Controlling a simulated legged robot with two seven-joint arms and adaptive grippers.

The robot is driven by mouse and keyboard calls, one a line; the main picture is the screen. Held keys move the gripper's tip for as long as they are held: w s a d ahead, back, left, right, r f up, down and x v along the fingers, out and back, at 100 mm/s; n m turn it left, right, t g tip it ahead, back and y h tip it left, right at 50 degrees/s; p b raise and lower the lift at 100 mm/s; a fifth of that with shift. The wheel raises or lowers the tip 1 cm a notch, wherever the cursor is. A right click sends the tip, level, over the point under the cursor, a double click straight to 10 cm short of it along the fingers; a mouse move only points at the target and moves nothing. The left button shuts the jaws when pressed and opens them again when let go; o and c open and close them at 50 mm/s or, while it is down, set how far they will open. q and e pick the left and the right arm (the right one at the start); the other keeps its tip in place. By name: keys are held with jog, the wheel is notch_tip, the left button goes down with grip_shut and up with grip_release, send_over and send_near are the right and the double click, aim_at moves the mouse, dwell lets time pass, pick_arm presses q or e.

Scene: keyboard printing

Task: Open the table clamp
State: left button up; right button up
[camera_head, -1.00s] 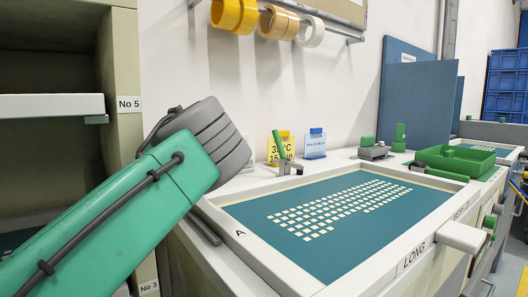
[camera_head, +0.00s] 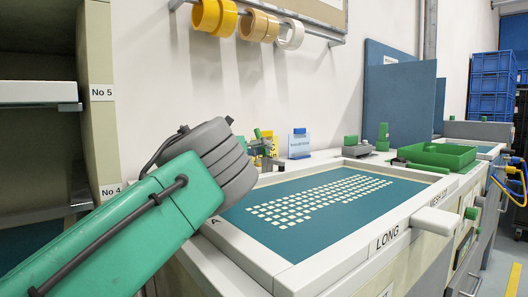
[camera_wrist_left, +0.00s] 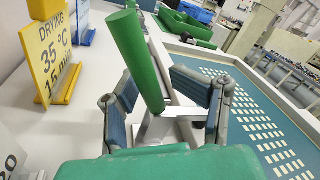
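The table clamp (camera_wrist_left: 160,130) stands on the white table edge at the corner of the screen frame. Its green handle (camera_wrist_left: 138,60) is tilted and fills the middle of the left wrist view. The handle's top also shows in the head view (camera_head: 257,133), where my wrist and fingers partly cover the clamp. My left gripper (camera_wrist_left: 168,95) is open, one finger on each side of the green handle, with gaps visible between handle and fingers. The clamp's lower part is partly hidden by my green gripper body. My right gripper is in neither view.
A yellow drying sign (camera_wrist_left: 55,55) stands left of the clamp. A blue sign (camera_head: 299,145) stands behind it. The framed blue screen (camera_head: 300,240) lies to the right. A green tray (camera_head: 437,155) and another clamp (camera_head: 357,147) are farther back.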

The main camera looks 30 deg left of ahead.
pick_arm(q)
jog(key=shift+d, duration=0.1)
jog(key=shift+s+a, duration=0.1)
jog(key=shift+a, duration=0.35)
jog(key=c, duration=0.7)
jog(key=shift+a+f, duration=0.25)
jog(key=shift+a, duration=0.35)
grip_shut()
jog(key=shift+d, duration=0.1)
